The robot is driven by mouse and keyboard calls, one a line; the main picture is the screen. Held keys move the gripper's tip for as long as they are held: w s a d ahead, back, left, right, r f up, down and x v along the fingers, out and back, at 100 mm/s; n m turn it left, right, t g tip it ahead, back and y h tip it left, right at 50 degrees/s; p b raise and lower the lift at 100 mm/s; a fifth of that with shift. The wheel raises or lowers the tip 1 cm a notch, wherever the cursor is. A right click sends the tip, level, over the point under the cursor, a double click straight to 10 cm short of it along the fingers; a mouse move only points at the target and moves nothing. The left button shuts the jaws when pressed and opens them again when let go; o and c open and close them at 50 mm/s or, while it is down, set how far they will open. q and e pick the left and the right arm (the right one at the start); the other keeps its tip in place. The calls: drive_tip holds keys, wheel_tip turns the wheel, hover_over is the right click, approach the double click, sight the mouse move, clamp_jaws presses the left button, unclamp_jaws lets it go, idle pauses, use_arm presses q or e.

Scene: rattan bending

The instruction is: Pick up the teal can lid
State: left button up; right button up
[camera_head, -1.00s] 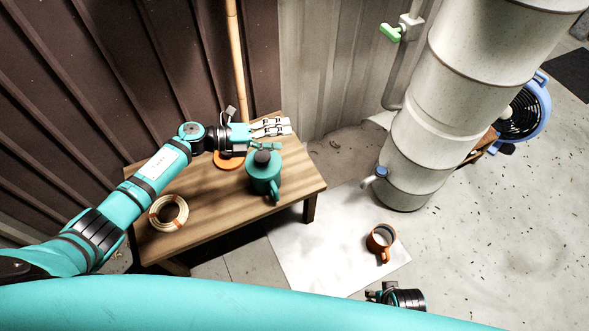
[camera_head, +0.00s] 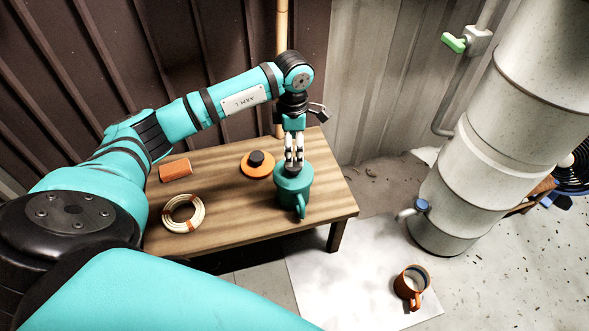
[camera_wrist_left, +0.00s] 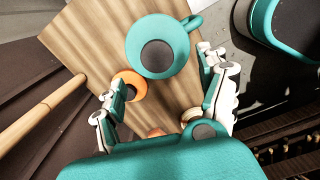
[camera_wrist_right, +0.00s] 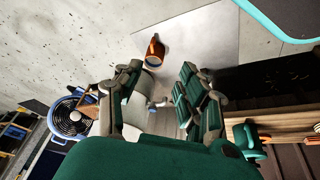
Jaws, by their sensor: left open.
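The teal can (camera_head: 296,198) stands upright at the right end of the wooden table, its handle toward the front. Its teal lid (camera_wrist_left: 174,27) with a dark round knob (camera_wrist_left: 157,56) shows from above in the left wrist view. In the left wrist view the open fingers (camera_wrist_left: 162,72) are spread wide, with the can beyond and between the tips. My right gripper (camera_wrist_right: 163,88) shows in the right wrist view, open and empty, away from the table.
On the wooden table (camera_head: 225,225) are an orange lid (camera_head: 257,165) with a black knob, an orange cylinder (camera_head: 175,169) and a rattan coil (camera_head: 183,213). A bamboo pole (camera_head: 281,30) rises behind. An orange mug (camera_head: 410,285) stands on a white floor sheet (camera_head: 350,290).

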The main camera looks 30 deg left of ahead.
sight(294, 164)
use_arm(q)
wheel_tip(294, 164, down, 4)
drive_tip(key=shift+f+b, duration=0.1)
drive_tip(key=shift+b, duration=0.25)
drive_tip(key=f, duration=0.1)
drive_tip(key=f+b, duration=0.1)
drive_tip(key=f, duration=0.2)
drive_tip(key=shift+w+f, duration=0.2)
drive_tip(key=shift+w, duration=0.1)
drive_tip(key=shift+f, duration=0.1)
use_arm(e)
drive_tip(key=w+a+r+t, duration=0.1)
drive_tip(key=w+r+t, duration=0.1)
drive_tip(key=w, duration=0.3)
drive_tip(key=w+a+r+t+y, duration=0.1)
drive_tip(key=w+a+r+t, duration=0.1)
drive_tip(key=w+r+t, duration=0.1)
drive_tip(key=shift+w+a+t+y, duration=0.3)
drive_tip(key=shift+w+t, duration=0.3)
drive_tip(key=shift+w, duration=0.55)
use_arm(q)
drive_tip(key=shift+c, duration=0.3)
drive_tip(key=c, duration=1.3)
use_arm(e)
drive_tip(key=shift+d, duration=0.1)
use_arm(q)
drive_tip(key=shift+c, duration=0.2)
use_arm(e)
drive_tip(key=shift+f, duration=0.1)
